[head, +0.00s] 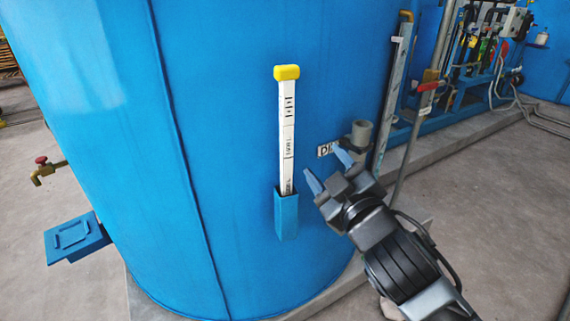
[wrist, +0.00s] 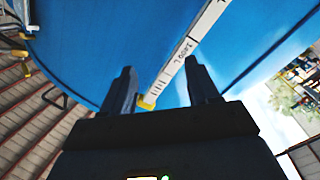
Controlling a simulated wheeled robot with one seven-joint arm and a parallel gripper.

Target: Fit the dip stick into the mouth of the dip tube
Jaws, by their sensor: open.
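The dip stick (head: 287,135) is a white marked strip with a yellow cap (head: 287,72). It stands upright in a blue holder (head: 287,216) on the tank's side, its lower end hidden inside. The grey dip tube mouth (head: 361,132) is to the right, beside a partly hidden label (head: 325,150). My gripper (head: 328,168) is open and empty, to the right of the stick's lower part and just below the tube mouth. In the wrist view the stick (wrist: 185,50) runs slanted beyond the open fingers (wrist: 158,68), its yellow end low between them.
The large blue tank (head: 90,130) fills the left and middle. An upright gauge (head: 392,95) and a red-handled pipe (head: 428,88) stand right of the tube. A brass tap (head: 45,170) and a blue box (head: 75,238) jut out at left.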

